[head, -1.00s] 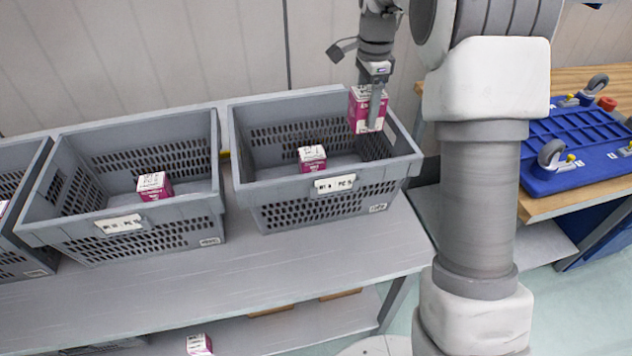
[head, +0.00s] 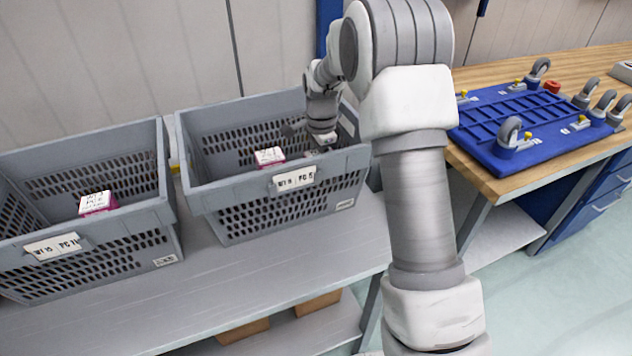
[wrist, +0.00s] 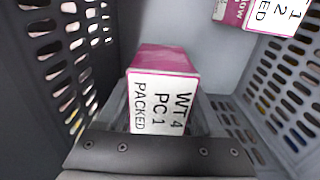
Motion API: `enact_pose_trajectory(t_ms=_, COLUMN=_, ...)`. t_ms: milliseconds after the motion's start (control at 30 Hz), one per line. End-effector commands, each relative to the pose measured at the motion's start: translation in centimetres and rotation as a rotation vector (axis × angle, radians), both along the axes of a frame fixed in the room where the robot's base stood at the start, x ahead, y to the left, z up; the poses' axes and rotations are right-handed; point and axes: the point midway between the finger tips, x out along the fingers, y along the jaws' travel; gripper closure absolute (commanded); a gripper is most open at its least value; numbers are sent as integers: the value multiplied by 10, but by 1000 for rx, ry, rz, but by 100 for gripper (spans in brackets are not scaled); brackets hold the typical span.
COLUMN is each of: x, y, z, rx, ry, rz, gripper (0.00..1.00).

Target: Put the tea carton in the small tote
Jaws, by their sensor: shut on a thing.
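A pink and white carton (wrist: 165,95), its white face marked "WT 4 PC 1 PACKED", is between the jaws of my gripper (wrist: 163,125) in the wrist view. In the head view my gripper (head: 321,143) reaches down inside the right-hand grey tote (head: 232,187), near its right end. The held carton is mostly hidden there by the gripper and the tote's front wall. The wrist view shows perforated tote walls around the carton. I cannot tell whether it touches the floor.
Another pink and white carton (head: 269,157) is in the same tote, left of my gripper. A second grey tote (head: 90,250) holding a carton (head: 97,203) stands to the left. A blue caster-wheeled rack (head: 535,120) lies on the wooden bench (head: 590,65) at right.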

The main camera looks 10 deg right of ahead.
Motion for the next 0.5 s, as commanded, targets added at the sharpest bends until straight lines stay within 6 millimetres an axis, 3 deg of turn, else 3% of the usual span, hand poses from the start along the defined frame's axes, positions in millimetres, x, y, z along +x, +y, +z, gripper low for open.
enact_pose_trajectory(t_ms=300, x=0, y=0, z=-37, rx=1, ry=1, rz=1, gripper=100)
enact_pose_trajectory(t_ms=500, x=0, y=0, z=-38, rx=0, ry=-1, rz=1, gripper=100)
